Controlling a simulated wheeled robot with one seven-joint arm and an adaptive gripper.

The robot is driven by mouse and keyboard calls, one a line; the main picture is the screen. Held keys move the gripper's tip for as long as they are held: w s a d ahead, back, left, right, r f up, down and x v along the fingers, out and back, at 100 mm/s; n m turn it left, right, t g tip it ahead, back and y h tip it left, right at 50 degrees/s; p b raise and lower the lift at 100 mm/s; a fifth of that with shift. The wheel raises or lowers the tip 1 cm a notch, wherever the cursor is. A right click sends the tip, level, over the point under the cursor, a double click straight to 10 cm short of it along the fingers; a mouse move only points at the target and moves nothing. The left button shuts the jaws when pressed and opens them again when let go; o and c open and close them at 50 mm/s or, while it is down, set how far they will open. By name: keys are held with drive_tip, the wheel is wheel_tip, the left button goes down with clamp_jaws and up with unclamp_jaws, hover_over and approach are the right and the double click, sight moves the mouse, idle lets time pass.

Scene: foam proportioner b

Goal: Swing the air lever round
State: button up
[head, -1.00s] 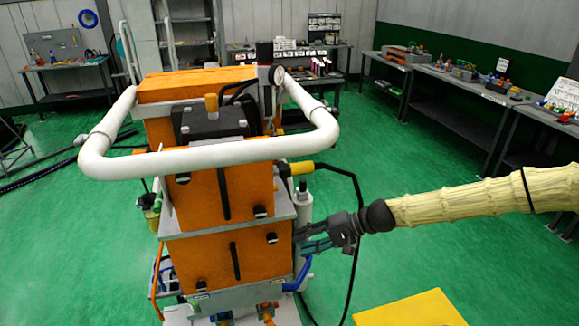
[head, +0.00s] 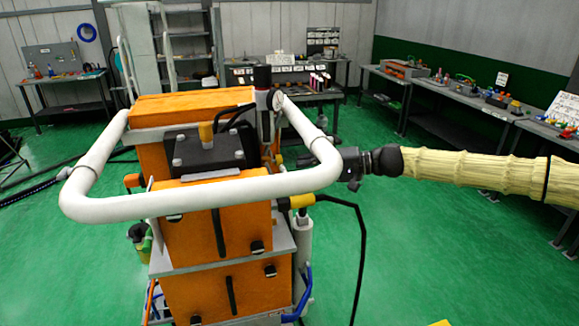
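The orange foam proportioner (head: 190,235) stands upright in the middle of the head view, with a white tube rail (head: 200,203) round its top. I cannot pick out the air lever for certain. A yellow fitting (head: 297,201) with a black hose sits on the machine's right side, below the rail. My gripper (head: 322,162) is at the rail's right side, close to it in the picture. The rail hides part of its fingers, and a dark tip shows just left of the rail. I cannot tell whether it touches the rail or holds anything.
A black block (head: 205,148) with a yellow-brown knob sits on the machine's top. A black hose (head: 358,250) hangs down on the right. Workbenches (head: 465,100) line the right and back walls.

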drive_tip(key=p+x, duration=0.1)
drive_tip(key=x, duration=0.4)
drive_tip(key=shift+a+p, duration=0.15)
drive_tip(key=shift+p, duration=0.2)
clamp_jaws()
